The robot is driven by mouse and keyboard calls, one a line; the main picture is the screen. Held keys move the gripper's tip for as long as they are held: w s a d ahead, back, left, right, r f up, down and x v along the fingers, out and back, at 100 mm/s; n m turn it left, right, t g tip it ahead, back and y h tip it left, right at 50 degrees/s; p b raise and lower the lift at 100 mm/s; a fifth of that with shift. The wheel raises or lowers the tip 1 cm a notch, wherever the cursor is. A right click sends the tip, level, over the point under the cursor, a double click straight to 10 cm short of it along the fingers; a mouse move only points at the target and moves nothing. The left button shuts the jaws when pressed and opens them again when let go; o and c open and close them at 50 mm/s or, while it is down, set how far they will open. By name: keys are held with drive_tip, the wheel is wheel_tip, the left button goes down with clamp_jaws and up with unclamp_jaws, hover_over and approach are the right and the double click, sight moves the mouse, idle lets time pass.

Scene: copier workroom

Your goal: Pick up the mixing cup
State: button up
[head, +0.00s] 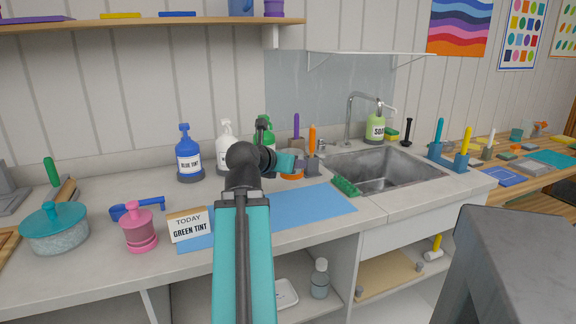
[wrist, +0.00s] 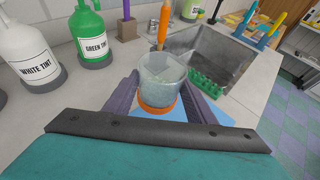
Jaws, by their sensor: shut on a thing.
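The mixing cup is a clear, slightly bluish beaker with an orange base. In the wrist view the cup (wrist: 160,72) stands upright between the two dark fingers of my gripper (wrist: 159,88), which are shut on its sides. In the head view my gripper (head: 286,162) hides most of the cup, and its orange base (head: 292,176) shows below, above the far edge of the blue mat (head: 310,209). I cannot tell whether the base touches the surface. The cup looks empty.
Blue, white and green tint bottles (head: 190,155) stand along the back wall. An orange-handled tool (head: 312,140) stands in a holder close behind the cup. A green brush (head: 345,186) lies by the sink (head: 385,165). A "TODAY GREEN TINT" sign (head: 189,225) stands front left.

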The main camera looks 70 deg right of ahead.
drive_tip(key=shift+s+a+f+b, duration=0.15)
drive_tip(key=shift+s+a+b, duration=0.55)
drive_tip(key=shift+b, duration=0.65)
drive_tip(key=shift+a, duration=0.15)
